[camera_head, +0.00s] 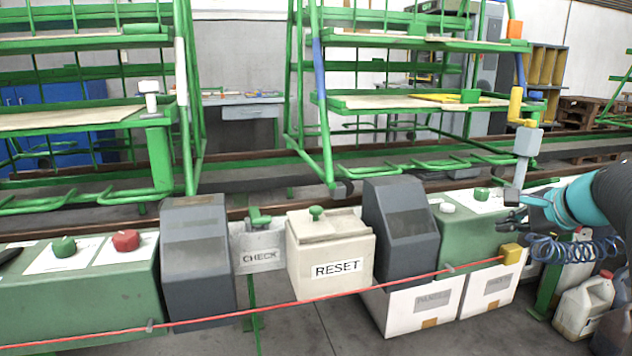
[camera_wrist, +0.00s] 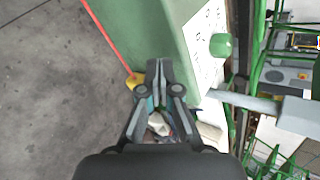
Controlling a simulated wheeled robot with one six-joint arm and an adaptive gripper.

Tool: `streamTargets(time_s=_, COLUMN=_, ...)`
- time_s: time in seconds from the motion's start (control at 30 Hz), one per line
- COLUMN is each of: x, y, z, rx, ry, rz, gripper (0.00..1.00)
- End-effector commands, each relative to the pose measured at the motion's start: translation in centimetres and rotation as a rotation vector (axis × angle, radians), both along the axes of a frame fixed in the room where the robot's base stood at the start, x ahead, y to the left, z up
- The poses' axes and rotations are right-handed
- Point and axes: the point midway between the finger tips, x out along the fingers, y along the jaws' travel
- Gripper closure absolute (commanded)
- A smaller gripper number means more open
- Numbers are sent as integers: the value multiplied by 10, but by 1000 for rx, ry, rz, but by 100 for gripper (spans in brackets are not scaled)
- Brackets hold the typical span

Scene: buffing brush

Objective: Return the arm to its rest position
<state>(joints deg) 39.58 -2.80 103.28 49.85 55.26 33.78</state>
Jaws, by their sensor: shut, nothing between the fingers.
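My gripper (camera_head: 513,212) is at the right of the head view, close to the right end of a green control box (camera_head: 468,235). In the wrist view my gripper (camera_wrist: 155,68) points along the side of the green box (camera_wrist: 150,25), its fingertips together with nothing between them. My arm comes in from the right edge of the head view, dark with a teal band. A green button (camera_head: 481,194) sits on top of the box near the fingers and also shows in the wrist view (camera_wrist: 221,45). I cannot tell whether the gripper touches the box.
A grey post (camera_head: 526,150) with a yellow crank stands just behind my gripper. A red cord (camera_head: 380,282) runs along the front to a yellow block (camera_head: 511,253). A RESET box (camera_head: 325,240) and dark grey housings stand left. White jugs (camera_head: 583,305) stand on the floor below my arm.

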Motion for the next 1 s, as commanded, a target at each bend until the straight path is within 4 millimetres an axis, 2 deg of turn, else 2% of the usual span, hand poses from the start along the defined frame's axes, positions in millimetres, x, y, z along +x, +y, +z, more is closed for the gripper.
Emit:
streamTargets(time_s=0.03, x=-17, y=21, z=-17, rx=-112, ry=46, rz=94, gripper=100)
streamTargets(time_s=0.1, x=-43, y=46, z=-41, rx=-277, ry=108, rz=241, gripper=100)
streamTargets(time_s=0.3, x=-127, y=110, z=-97, rx=-700, ry=244, rz=697, gripper=100)
streamTargets(time_s=0.5, x=-198, y=153, z=-130, rx=-998, ry=292, rz=1041, gripper=100)
streamTargets(time_s=0.6, x=-225, y=171, z=-138, rx=-1091, ry=280, rz=1137, gripper=100)
streamTargets(time_s=0.7, x=-240, y=190, z=-137, rx=-1147, ry=227, rz=1194, gripper=100)
streamTargets(time_s=0.8, x=-244, y=205, z=-126, rx=-1186, ry=163, rz=1219, gripper=100)
streamTargets(time_s=1.0, x=-245, y=216, z=-121, rx=-1203, ry=123, rz=1247, gripper=100)
